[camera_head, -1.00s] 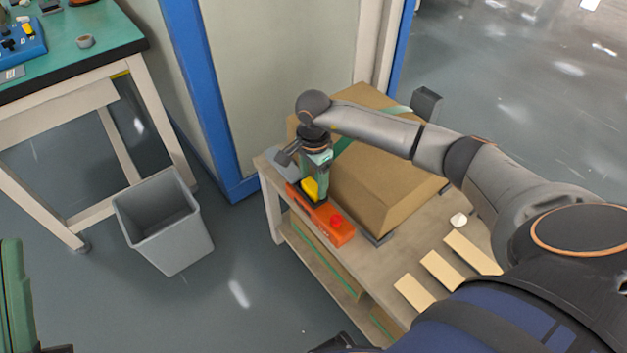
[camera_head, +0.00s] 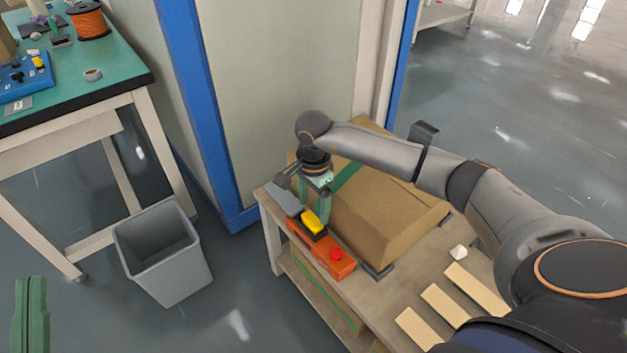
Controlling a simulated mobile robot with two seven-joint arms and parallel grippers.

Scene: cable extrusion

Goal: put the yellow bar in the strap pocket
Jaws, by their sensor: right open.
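A yellow block (camera_head: 313,222), the likeliest yellow bar, sits on an orange-red device (camera_head: 322,252) with a red button, on the wooden cart. My right gripper (camera_head: 314,209) points down just above and behind the yellow block. Its green fingers are open, and it cannot be told whether they touch the block. A green strap (camera_head: 346,176) runs over a cardboard box (camera_head: 385,222) beside the device. The strap is partly hidden by my right arm, and I cannot make out a pocket.
Several pale flat strips (camera_head: 445,305) and a small white piece (camera_head: 458,252) lie on the cart (camera_head: 370,290). A grey bin (camera_head: 160,265) stands on the floor. A green-topped bench (camera_head: 110,75) at upper left holds an orange spool (camera_head: 88,20) and a blue device (camera_head: 28,75).

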